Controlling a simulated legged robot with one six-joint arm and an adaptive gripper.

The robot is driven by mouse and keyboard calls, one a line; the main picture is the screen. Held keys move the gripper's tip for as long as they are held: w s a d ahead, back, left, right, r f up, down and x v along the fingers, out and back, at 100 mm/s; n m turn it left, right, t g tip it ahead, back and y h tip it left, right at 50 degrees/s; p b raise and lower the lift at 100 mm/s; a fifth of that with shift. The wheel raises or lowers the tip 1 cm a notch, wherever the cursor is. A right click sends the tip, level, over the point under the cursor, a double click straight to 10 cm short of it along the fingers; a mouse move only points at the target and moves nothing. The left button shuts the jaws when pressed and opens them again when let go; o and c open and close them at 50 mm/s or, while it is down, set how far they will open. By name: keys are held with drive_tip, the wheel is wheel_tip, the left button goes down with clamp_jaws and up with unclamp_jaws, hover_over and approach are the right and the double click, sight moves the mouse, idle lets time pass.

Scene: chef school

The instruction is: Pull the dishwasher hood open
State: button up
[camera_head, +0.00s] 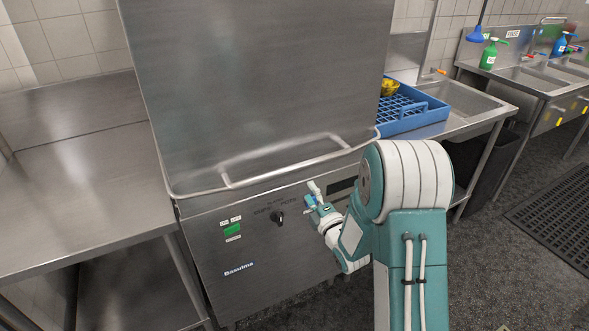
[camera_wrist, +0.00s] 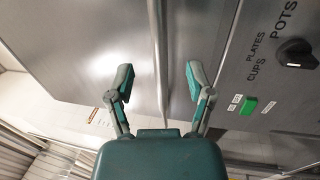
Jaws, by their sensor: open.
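The dishwasher hood (camera_head: 250,80) is a large steel box, lowered onto the machine's front panel (camera_head: 245,275). Its handle (camera_head: 285,160) is a pale bar along the lower front edge. In the wrist view, the hood (camera_wrist: 90,45) fills the left, and a long bar (camera_wrist: 159,50) runs down the middle. My gripper (camera_head: 314,188) is just below the right part of the handle in the head view. In the wrist view, my gripper (camera_wrist: 160,75) is open and empty, with one finger on each side of the bar, apart from it. How far the bar lies beyond the fingertips is unclear.
A black knob (camera_head: 278,217) and green button (camera_head: 233,230) are on the front panel. A steel table (camera_head: 80,190) adjoins on the left. A blue rack (camera_head: 425,118) with a yellow item sits on the right counter. Sinks stand farther right.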

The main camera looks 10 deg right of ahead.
sight(295, 169)
drive_tip(key=x, duration=0.9)
drive_tip(key=shift+w+a+r, duration=0.1)
drive_tip(key=shift+w, duration=0.25)
clamp_jaws()
